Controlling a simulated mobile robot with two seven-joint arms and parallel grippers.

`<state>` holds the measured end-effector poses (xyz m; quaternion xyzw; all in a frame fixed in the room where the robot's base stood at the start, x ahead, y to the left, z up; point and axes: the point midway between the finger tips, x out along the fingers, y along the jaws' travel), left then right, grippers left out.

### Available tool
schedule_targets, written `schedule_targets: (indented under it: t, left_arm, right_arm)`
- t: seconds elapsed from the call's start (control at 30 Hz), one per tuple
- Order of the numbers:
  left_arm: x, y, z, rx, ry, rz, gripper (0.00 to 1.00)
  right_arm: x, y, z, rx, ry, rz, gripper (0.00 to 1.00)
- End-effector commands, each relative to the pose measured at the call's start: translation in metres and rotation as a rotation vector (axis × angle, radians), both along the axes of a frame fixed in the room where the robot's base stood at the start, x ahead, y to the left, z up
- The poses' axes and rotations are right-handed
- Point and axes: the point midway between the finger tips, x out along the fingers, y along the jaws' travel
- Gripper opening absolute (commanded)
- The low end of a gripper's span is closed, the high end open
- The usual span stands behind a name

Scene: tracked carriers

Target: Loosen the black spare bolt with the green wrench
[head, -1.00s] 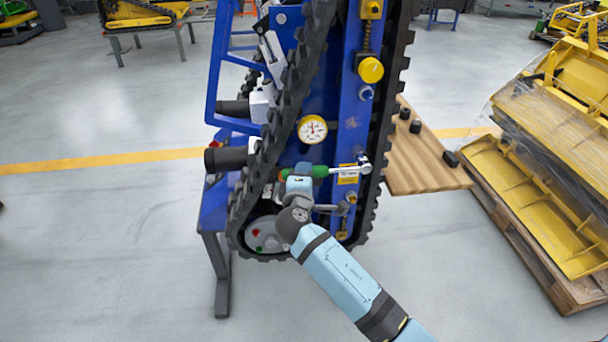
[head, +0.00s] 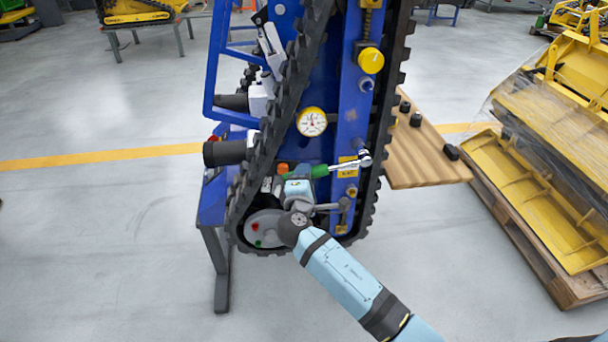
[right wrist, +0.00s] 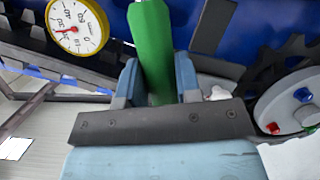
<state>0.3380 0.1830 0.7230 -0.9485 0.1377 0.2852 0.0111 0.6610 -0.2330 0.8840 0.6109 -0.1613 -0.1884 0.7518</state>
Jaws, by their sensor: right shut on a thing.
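The green wrench (head: 320,171) has a green handle and a chrome shaft that reaches right to a chrome head (head: 365,158) on the blue track frame. My right gripper (head: 302,175) is shut on the green handle. In the right wrist view the green handle (right wrist: 152,35) passes between the fingers of the right gripper (right wrist: 158,80). The black spare bolt cannot be told apart for sure; the wrench head hides whatever is under it. My left gripper is not in view.
Yellow parts (head: 530,190) lie on a pallet beyond.

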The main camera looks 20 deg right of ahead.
Motion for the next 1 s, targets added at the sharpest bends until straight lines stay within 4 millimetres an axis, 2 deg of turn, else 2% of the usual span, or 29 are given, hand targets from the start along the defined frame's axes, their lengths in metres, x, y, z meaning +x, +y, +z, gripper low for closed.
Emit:
schedule_targets:
  t: [0.27, 0.63, 1.0]
  left_arm:
    - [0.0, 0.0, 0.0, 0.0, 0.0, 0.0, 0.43]
    - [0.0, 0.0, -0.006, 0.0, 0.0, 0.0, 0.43]
    - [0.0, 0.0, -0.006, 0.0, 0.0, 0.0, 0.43]
  right_arm:
    - [0.0, 0.0, 0.001, -0.005, -0.001, 0.001, 0.0]
    - [-0.001, -0.003, -0.014, -0.091, 0.02, 0.001, 0.0]
    - [-0.001, -0.004, -0.015, -0.104, 0.023, 0.001, 0.0]
